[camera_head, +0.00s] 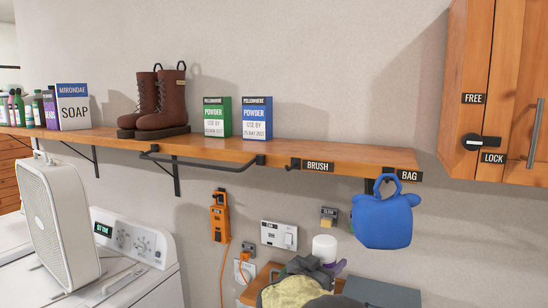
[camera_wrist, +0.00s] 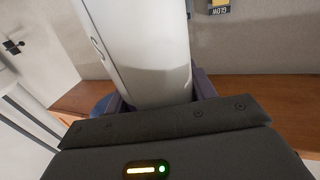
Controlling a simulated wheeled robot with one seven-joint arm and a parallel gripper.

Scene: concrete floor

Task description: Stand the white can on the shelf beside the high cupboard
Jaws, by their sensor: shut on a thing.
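The white can (camera_head: 324,247) is upright or nearly so in the head view, low and right of centre, below the shelf (camera_head: 285,150). My gripper (camera_head: 326,264) is shut on it, with a purple finger showing at its right side. In the wrist view the can (camera_wrist: 145,50) fills the upper middle, between the purple fingers of my gripper (camera_wrist: 160,92). The high cupboard (camera_head: 510,95) is wooden, at the upper right, with FREE and LOCK labels and a dark knob. The shelf's right end, left of and below the cupboard, is bare on top.
Brown boots (camera_head: 160,103), a green powder box (camera_head: 217,117), a blue powder box (camera_head: 257,118) and a soap box (camera_head: 73,107) stand on the shelf.

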